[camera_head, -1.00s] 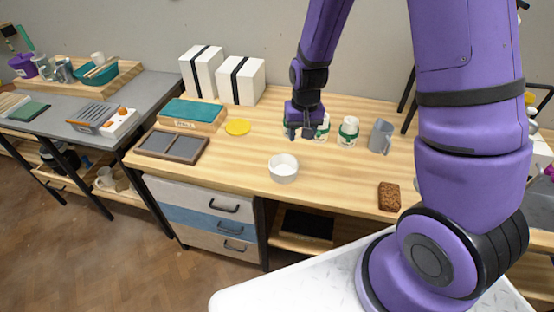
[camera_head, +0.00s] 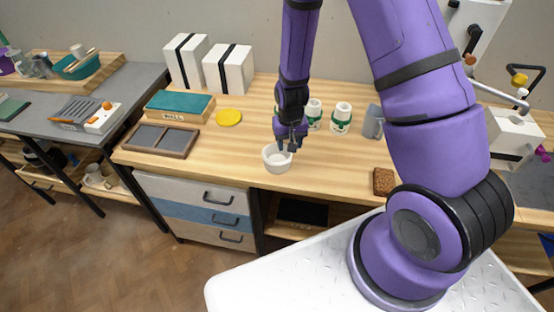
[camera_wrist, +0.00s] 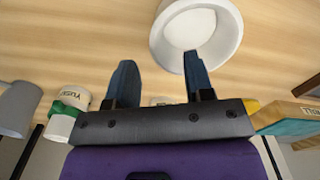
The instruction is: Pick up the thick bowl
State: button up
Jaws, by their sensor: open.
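The thick bowl (camera_head: 274,163) is white and round with a wide rim. It stands upright on the wooden table near its front edge, and it looks empty. In the wrist view the bowl (camera_wrist: 222,58) is at the top, right of centre. My gripper (camera_head: 290,148) is open, with nothing between its fingers, at the bowl's right side in the head view. In the wrist view the right finger of my gripper (camera_wrist: 160,75) overlaps the bowl's rim, and the left finger is clear of the bowl. I cannot tell whether the finger touches it.
Two white jars with green bands, one a jar (camera_head: 341,118), and a grey pitcher (camera_head: 373,122) stand behind to the right. A brown sponge-like block (camera_head: 384,181) lies near the front edge. A yellow disc (camera_head: 229,117) and a two-panel tray (camera_head: 161,139) lie to the left.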

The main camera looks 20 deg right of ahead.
aim_at(277, 158)
jog(key=shift+d+f, duration=0.1)
jog(key=shift+f, duration=2)
jog(key=c, duration=0.9)
jog(key=shift+r, duration=0.15)
